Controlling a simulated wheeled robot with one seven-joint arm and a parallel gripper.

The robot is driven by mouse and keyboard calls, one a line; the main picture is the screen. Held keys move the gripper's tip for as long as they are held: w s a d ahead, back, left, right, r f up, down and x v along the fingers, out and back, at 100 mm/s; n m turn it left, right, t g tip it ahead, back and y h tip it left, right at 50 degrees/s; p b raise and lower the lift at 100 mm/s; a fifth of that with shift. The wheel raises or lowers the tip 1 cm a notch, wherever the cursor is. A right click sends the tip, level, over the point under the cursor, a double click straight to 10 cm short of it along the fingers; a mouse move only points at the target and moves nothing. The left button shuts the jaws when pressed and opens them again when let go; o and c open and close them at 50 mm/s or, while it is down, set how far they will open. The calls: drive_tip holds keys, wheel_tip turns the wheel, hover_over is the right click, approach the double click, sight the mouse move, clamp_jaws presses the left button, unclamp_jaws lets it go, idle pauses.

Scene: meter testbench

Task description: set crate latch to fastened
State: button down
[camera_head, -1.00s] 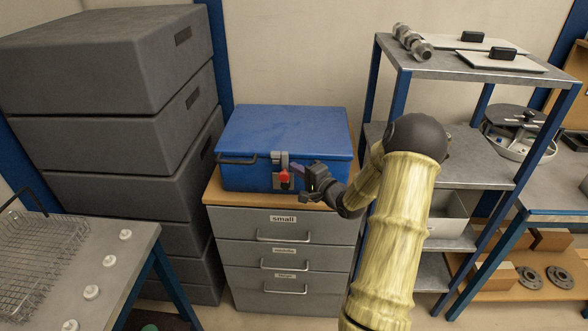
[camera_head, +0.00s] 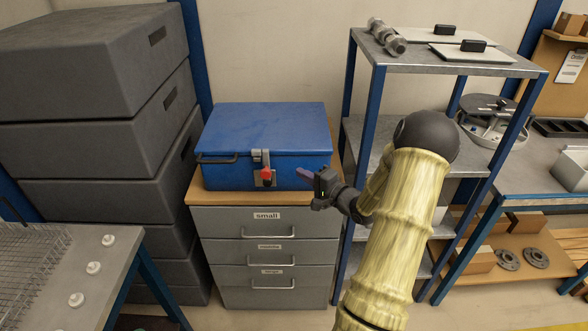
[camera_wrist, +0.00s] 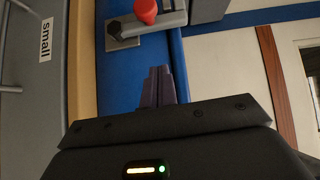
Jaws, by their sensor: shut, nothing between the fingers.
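The blue crate (camera_head: 225,170) sits closed on top of the drawer cabinet. Its latch (camera_head: 261,160) is on the front face, a grey metal piece with a red knob (camera_head: 266,174). In the wrist view the latch plate (camera_wrist: 124,42) and the red knob (camera_wrist: 146,11) show at the top, and the latch arm lies across the lid edge. My gripper (camera_head: 302,173) is shut and empty, to the right of the latch and apart from it. Its purple fingers show in the wrist view (camera_wrist: 158,85) in front of the blue crate face.
The grey drawer cabinet (camera_head: 220,220) stands under the crate. A stack of grey boxes (camera_head: 90,105) is on the left. A blue-framed metal shelf (camera_head: 430,64) stands close on the right. A table with a wire basket (camera_head: 30,255) is at front left.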

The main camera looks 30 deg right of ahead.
drive_tip(key=v, duration=0.4)
drive_tip(key=shift+s+d+f, duration=0.1)
drive_tip(key=shift+s+d, duration=0.15)
drive_tip(key=shift+w, duration=0.1)
drive_tip(key=w+a+r+n+g+h+p, duration=0.2)
drive_tip(key=w+a+n+g+h+p, duration=0.15)
drive_tip(key=a+n+g, duration=0.55)
drive_tip(key=s+a+r+n+g+p, duration=0.1)
drive_tip(key=s+a+r+n+g, duration=0.1)
drive_tip(key=s+a, duration=0.7)
drive_tip(key=s+a+r+n+g, duration=0.2)
drive_tip(key=s+a+n+g, duration=0.1)
drive_tip(key=s+a, duration=0.6)
drive_tip(key=shift+s+n+h+p, duration=0.2)
drive_tip(key=shift+n+h+p, duration=0.15)
drive_tip(key=shift+n+p, duration=0.05)
